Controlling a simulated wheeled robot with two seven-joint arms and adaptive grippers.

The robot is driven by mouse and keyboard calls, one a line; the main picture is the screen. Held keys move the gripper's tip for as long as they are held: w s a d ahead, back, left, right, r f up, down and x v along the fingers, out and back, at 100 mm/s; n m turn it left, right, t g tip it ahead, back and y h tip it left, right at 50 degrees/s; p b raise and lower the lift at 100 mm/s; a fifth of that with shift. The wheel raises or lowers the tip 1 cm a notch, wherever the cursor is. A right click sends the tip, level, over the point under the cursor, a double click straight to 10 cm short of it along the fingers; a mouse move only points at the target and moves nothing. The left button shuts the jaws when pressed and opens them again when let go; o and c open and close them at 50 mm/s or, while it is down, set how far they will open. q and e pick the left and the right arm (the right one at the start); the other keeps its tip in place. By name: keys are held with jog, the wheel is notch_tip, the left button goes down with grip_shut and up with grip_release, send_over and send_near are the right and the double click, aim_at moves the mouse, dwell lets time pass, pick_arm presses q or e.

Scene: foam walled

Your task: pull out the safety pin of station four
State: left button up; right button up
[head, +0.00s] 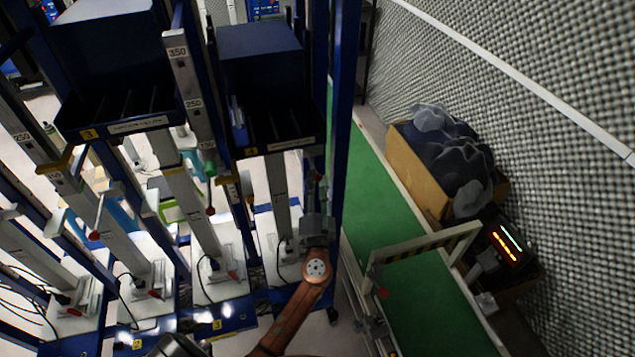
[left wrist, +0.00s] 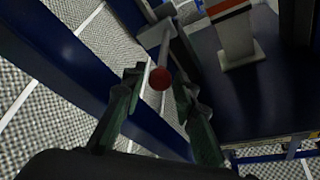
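The safety pin (left wrist: 160,78) shows in the left wrist view as a grey rod with a red ball end. Its rod runs up to a bracket on a post. My left gripper (left wrist: 163,85) is open, with one finger on each side of the red ball. I see a gap beside the ball, so it is not gripped. In the head view my left gripper (head: 317,188) is at the right side of station four's white column (head: 277,190), beside the blue upright. The pin is too small to make out clearly there. My right gripper is not in view.
Station four's blue bin (head: 262,60) is above the gripper. A blue upright (head: 342,120) stands close on the right. Left are other stations with red-ball pins (head: 210,210). A green conveyor (head: 400,250) and a box of dark foam-like lumps (head: 400,170) are right.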

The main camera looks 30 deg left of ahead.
pick_arm(q)
grip_shut()
dwell(0.4)
jog(key=s+d, duration=0.1)
jog(key=s+d+b, duration=0.1)
jog(key=d, duration=0.1)
jog(key=shift+s+d+f, duration=0.15)
jog(key=shift+s+f, duration=0.05)
jog(key=shift+s, duration=0.15)
jog(key=shift+c, duration=0.3)
grip_release()
jog(key=shift+o, duration=0.3)
jog(key=shift+s+d+r, duration=0.1)
jog(key=shift+s+r, duration=0.05)
